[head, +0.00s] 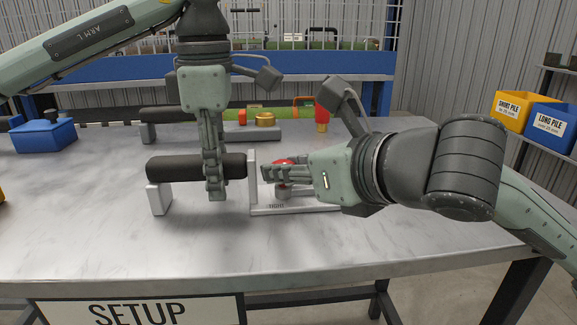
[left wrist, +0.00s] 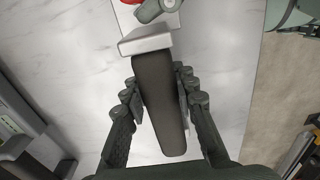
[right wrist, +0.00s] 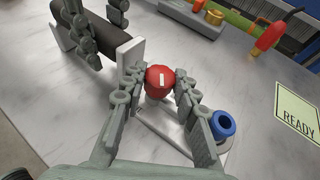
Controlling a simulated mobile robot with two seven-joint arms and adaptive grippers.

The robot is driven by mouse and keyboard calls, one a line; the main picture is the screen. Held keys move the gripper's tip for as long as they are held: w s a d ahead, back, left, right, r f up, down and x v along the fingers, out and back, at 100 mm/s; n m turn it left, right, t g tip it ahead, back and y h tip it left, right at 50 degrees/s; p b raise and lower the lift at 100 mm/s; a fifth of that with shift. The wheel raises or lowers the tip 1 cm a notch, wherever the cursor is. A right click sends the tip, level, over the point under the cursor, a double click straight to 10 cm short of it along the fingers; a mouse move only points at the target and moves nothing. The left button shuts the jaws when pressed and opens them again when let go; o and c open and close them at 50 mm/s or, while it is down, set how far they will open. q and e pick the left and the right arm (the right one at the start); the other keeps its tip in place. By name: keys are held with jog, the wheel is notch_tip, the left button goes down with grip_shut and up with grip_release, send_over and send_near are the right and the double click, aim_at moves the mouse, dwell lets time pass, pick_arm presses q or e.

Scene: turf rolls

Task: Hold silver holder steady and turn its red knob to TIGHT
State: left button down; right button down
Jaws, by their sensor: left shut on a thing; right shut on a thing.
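The silver holder (head: 252,182) stands on the grey table, with a dark padded bar (head: 165,168) running left from its upright plate. My left gripper (head: 215,188) points down and is shut on the bar; in the left wrist view the bar (left wrist: 160,95) lies between both fingers. My right gripper (head: 277,173) comes in from the right and is shut on the red knob (head: 284,161). In the right wrist view the knob (right wrist: 160,84) shows a white mark pointing nearly straight up the picture. Small lettering, seemingly TIGHT, is on the holder's base near the front.
A blue ring-shaped piece (right wrist: 223,123) is beside the right fingers, near the base. A READY sign (right wrist: 299,110) lies on the table. Behind are a brass piece (head: 265,119) and a red-and-yellow tool (head: 322,118). A blue box (head: 43,136) is far left. The table front is clear.

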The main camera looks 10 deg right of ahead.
jog(key=shift+s+a+f, duration=0.1)
jog(key=shift+f, duration=0.15)
jog(key=c, duration=1.4)
grip_release()
jog(key=shift+o, duration=1.2)
jog(key=shift+r, duration=0.15)
jog(key=shift+w+n, duration=0.2)
jog(key=shift+n, duration=0.1)
